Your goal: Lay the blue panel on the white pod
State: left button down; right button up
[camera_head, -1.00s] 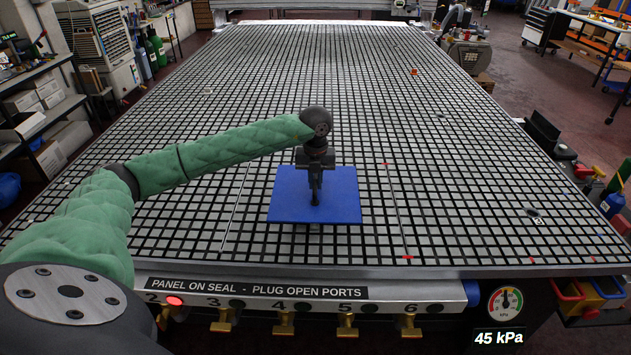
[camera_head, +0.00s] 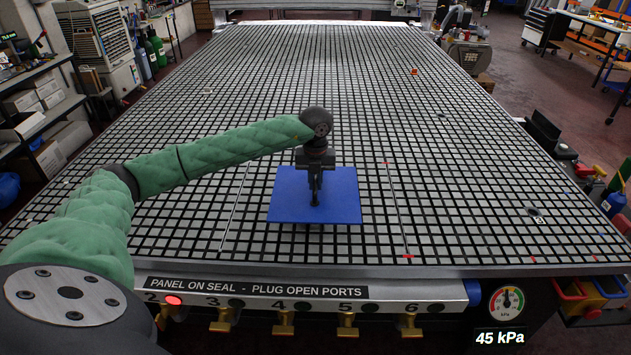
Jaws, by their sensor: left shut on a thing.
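The blue panel (camera_head: 288,198) is a flat square near the front middle of the grid table. My left gripper (camera_head: 315,203) comes down over the panel's middle and is shut on it, seemingly at a dark grip on its top. A shadow shows under the panel's front edge, so it seems slightly above the grid; the exact gap is hard to tell. No white pod can be made out; it may be hidden beneath the panel. My right gripper is not in view.
The grid table (camera_head: 450,190) is mostly clear around the panel. A small orange-red block (camera_head: 414,71) lies far back. The front edge carries brass valves (camera_head: 283,325), a red lamp (camera_head: 173,300) and a gauge (camera_head: 506,301) reading 45 kPa.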

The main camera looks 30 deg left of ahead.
aim_at(315, 179)
pick_arm(q)
jog(key=shift+f, duration=0.3)
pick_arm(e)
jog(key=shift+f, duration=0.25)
pick_arm(q)
jog(key=c, duration=1.4)
grip_release()
jog(key=shift+f, duration=0.1)
jog(key=shift+o, duration=0.2)
